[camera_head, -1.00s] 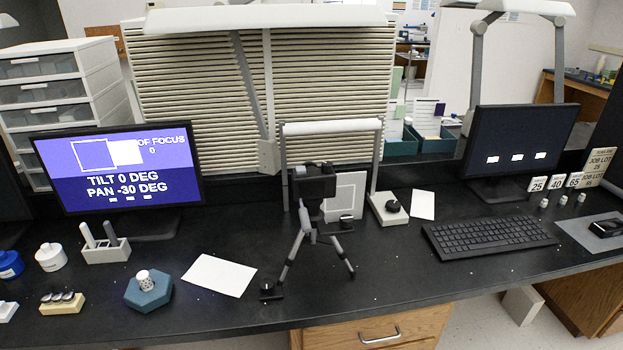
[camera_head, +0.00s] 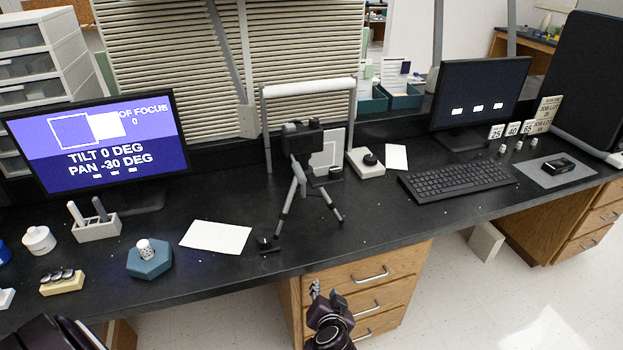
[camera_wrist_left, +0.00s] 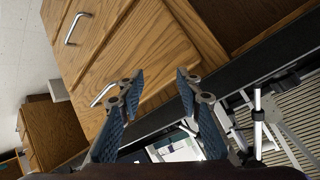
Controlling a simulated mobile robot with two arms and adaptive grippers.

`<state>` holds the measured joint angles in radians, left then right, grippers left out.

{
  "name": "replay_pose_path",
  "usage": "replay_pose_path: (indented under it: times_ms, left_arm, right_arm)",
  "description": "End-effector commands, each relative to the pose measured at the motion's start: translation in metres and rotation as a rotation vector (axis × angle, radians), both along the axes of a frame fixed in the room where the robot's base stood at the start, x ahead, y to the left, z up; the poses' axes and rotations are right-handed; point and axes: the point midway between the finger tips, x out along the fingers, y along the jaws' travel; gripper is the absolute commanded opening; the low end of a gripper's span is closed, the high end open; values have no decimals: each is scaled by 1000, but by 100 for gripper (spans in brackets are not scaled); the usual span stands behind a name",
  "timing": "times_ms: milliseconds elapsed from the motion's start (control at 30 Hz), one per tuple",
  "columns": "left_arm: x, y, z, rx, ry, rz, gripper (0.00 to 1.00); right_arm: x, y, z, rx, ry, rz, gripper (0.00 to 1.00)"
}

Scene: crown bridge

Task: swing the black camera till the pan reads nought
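The black camera (camera_head: 303,143) stands upright on a small tripod (camera_head: 300,195) near the middle of the black bench. The left monitor (camera_head: 95,145) reads "TILT 0 DEG" and "PAN -30 DEG", with "OF FOCUS 0" above. My left gripper (camera_head: 325,292) is low in front of the wooden drawers, below the bench's front edge and apart from the camera. In the left wrist view the two blue-padded fingers (camera_wrist_left: 160,82) are spread with nothing between them. My right gripper is not in view.
A white sheet (camera_head: 215,237) and a blue-green hexagonal block (camera_head: 149,258) lie left of the tripod. A grey frame (camera_head: 308,90) stands behind it. A keyboard (camera_head: 458,180) and a second monitor (camera_head: 480,92) are to the right. The drawers (camera_head: 372,285) face me.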

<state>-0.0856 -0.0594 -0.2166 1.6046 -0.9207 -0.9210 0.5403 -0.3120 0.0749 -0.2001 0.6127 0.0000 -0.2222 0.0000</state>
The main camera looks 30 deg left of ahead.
Motion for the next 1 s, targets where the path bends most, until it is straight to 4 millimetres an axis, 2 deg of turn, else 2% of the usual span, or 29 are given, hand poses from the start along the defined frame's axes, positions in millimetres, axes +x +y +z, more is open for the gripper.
replay_pose_path:
  times_ms: [33, 100, 167, 300, 433, 533, 600, 700, 1000]
  left_arm:
    - [7, 5, 26, 8, -49, 31, 32]
    - [15, 13, 59, 22, -113, 77, 32]
    - [24, 18, 89, 39, -179, 111, 32]
    - [34, 33, 164, 73, -345, 206, 32]
    - [33, 47, 234, 97, -507, 299, 32]
    - [26, 55, 276, 107, -609, 362, 32]
    - [22, 59, 293, 113, -654, 390, 32]
    - [22, 65, 304, 118, -679, 405, 32]
    - [50, 100, 306, 121, -677, 404, 32]
  right_arm:
    - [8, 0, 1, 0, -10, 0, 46]
    - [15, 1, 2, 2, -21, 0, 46]
    - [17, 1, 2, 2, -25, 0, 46]
    - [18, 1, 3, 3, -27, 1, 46]
    - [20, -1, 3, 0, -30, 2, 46]
    - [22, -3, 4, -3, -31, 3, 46]
    - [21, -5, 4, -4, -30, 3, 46]
    - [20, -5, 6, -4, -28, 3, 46]
    - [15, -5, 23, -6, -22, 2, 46]
